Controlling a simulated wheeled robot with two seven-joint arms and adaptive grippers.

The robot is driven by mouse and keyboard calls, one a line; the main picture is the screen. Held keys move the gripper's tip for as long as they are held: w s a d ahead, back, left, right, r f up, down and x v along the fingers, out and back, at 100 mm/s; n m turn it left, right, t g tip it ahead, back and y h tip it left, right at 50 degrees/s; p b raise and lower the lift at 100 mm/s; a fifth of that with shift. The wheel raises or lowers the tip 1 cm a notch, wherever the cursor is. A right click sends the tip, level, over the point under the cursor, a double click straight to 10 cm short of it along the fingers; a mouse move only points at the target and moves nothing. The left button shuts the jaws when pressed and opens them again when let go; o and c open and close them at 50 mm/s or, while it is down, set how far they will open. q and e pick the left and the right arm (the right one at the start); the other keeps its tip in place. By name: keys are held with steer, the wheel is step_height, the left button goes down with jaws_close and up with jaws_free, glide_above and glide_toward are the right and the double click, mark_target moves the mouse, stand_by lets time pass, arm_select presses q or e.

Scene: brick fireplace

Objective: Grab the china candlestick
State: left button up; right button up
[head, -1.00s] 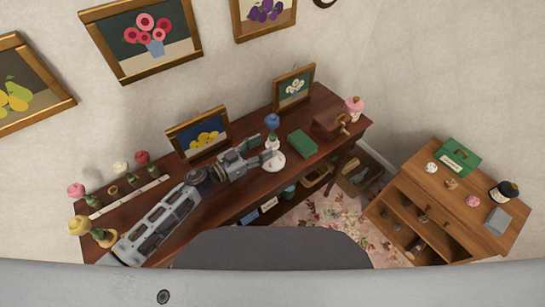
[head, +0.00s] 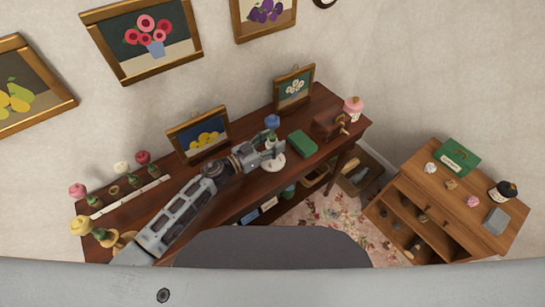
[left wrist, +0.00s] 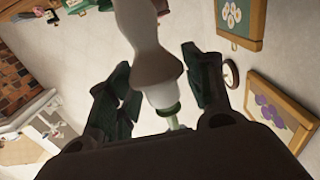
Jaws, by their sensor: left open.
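The china candlestick (head: 273,164) stands upright on the long dark wooden table, a white round-based holder with a blue top. My left gripper (head: 272,147) is open at its stem, with the fingers reaching around it above the base. In the left wrist view the white candlestick (left wrist: 150,62), with a green ring, shows between the two spread fingers of the left gripper (left wrist: 160,88). I cannot tell whether either finger touches it. My right gripper is not in view.
A green box (head: 302,143) and a brown grinder-like box (head: 329,123) stand right of the candlestick. A framed lemon picture (head: 199,136) stands behind my left arm. Several small coloured-top items and a white strip (head: 130,196) are at the table's left.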

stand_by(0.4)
arm_select(q)
jaws_close()
steer(key=shift+r, duration=0.1)
stand_by(0.4)
